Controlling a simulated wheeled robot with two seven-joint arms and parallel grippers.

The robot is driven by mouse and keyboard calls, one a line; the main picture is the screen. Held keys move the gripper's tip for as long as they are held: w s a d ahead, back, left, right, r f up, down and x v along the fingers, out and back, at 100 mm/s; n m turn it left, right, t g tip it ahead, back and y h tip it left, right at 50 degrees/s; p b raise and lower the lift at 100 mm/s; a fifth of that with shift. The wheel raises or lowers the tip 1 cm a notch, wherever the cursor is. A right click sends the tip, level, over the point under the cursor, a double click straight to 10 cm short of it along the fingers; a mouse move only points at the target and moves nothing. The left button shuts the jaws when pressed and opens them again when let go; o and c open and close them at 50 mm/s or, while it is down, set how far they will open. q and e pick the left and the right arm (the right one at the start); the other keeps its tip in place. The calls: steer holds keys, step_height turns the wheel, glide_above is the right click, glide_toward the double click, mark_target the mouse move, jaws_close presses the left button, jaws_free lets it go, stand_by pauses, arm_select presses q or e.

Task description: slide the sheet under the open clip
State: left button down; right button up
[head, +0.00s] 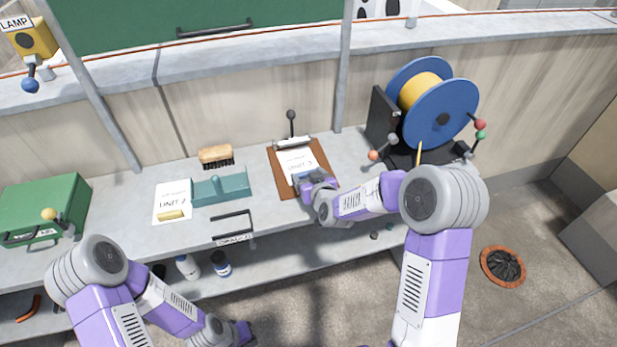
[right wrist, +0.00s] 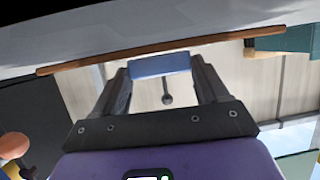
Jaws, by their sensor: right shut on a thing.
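A brown clipboard (head: 322,172) lies on the grey bench, with a metal clip (head: 293,142) at its far edge and a dark ball-topped lever (head: 291,116) standing up there. A white sheet (head: 296,160) marked "UNIT 3" lies over the board, its far edge close to the clip; I cannot tell whether it is under it. My right gripper (head: 305,178) is at the sheet's near end, shut on a blue strip (right wrist: 160,65) that appears to be at the sheet's near edge. My left gripper (head: 243,335) is low, in front of the bench; its jaws are unclear.
Left of the clipboard are a teal block (head: 222,190), a brush (head: 216,156) and a "UNIT 2" sheet (head: 172,197). A green box (head: 42,206) stands at far left. A blue cable reel (head: 442,115) stands to the right. Bottles (head: 188,267) sit on the lower shelf.

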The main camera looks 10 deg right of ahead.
steer(key=shift+f, duration=0.15)
steer(key=o, duration=1.1)
